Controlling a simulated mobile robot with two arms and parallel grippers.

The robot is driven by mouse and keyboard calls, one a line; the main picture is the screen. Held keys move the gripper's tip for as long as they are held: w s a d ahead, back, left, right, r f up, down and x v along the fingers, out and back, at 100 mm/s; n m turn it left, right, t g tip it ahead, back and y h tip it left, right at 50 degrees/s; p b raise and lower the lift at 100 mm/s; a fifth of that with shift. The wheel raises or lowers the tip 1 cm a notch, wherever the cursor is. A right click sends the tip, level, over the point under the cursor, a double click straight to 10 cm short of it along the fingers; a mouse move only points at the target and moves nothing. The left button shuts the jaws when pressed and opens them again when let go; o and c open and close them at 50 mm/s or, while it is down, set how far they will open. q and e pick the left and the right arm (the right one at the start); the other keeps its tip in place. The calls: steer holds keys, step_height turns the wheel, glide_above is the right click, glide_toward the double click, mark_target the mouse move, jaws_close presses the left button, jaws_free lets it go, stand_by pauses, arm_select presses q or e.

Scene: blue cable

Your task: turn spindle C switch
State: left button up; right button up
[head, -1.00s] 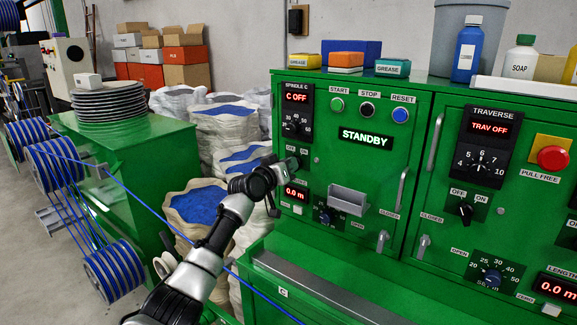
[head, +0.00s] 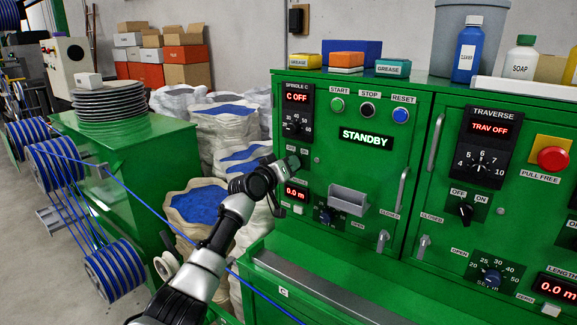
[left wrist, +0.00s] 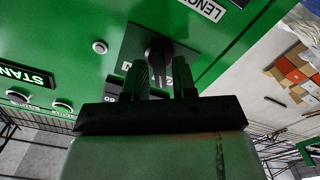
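The spindle C switch sits under the small OFF/ON label on the left of the green cabinet, just below the spindle C panel (head: 297,113) whose red display reads C OFF. In the head view my left gripper (head: 283,166) is at this switch and largely hides it. In the left wrist view the dark switch knob (left wrist: 159,51) on its dark plate lies just ahead, between the lines of the two fingers. The left fingers (left wrist: 161,77) are apart, with a gap between them. Whether they touch the knob I cannot tell. My right gripper is not in view.
A red length display (head: 296,193) and a dial (head: 325,215) are just below the switch. A grey tray (head: 347,200) juts from the door to the right. White sacks with blue contents (head: 197,205) stand left of the cabinet. A blue cable (head: 140,201) runs behind my left arm.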

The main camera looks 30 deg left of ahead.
arm_select(q)
steer(key=shift+o, duration=0.8)
steer(key=shift+s, duration=0.15)
steer(key=s+a+b, duration=0.1)
steer(key=s+b, duration=0.1)
steer(key=s, duration=0.8)
steer(key=shift+s+a+b, duration=0.25)
steer(key=shift+a+b, duration=0.05)
steer(key=shift+f, duration=0.1)
